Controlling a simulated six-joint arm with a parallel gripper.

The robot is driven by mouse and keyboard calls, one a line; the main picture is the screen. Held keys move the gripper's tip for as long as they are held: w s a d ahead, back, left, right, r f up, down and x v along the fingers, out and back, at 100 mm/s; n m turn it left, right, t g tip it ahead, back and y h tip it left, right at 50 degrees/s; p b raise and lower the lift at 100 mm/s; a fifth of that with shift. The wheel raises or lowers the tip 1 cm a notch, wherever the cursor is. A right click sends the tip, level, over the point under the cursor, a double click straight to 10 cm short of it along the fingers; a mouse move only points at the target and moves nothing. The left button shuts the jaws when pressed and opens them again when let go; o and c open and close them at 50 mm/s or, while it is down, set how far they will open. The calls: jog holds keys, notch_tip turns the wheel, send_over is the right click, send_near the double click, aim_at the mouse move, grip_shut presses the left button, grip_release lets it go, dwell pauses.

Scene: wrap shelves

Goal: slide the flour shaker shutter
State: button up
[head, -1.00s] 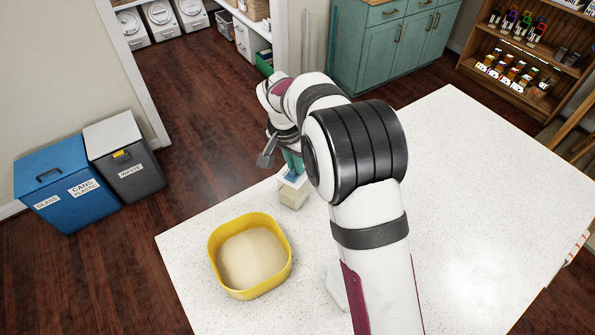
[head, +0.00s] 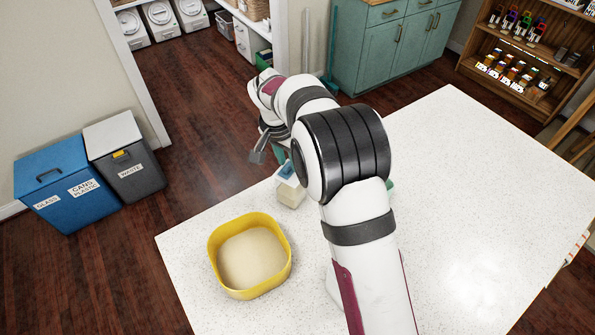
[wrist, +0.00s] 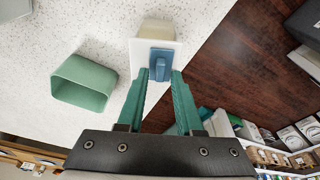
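The flour shaker (head: 291,195) is a cream box with a white top, standing on the white counter near its far left edge. Its blue shutter (head: 286,170) lies on that top. My two teal fingers are apart, one on each side of the shutter's near end. I see no clear contact with it. In the head view my arm hides most of the gripper.
A yellow bowl (head: 213,262) of flour stands on the counter (head: 470,220) in front of the shaker. A green open container (wrist: 85,82) stands beside the shaker, mostly hidden by my arm in the head view. The counter's edge and dark floor are close to the shaker. The right counter is clear.

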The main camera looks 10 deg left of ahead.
aim_at(288, 165)
jog(key=shift+r, duration=3.55)
jog(key=shift+d+r, duration=0.1)
jog(key=shift+d, duration=0.1)
jog(key=s+d+r+g+y, duration=0.1)
jog(key=s+d+r, duration=0.2)
jog(key=s+d, duration=0.6)
jog(key=s+d+r+g, duration=0.1)
jog(key=s+d+r, duration=0.2)
jog(key=s+d, duration=0.65)
jog(key=s+f+m+y, duration=0.1)
jog(key=s+f, duration=0.2)
jog(key=s, duration=1.2)
jog(key=shift+a+f+y, duration=0.2)
jog(key=shift+f+y, duration=0.1)
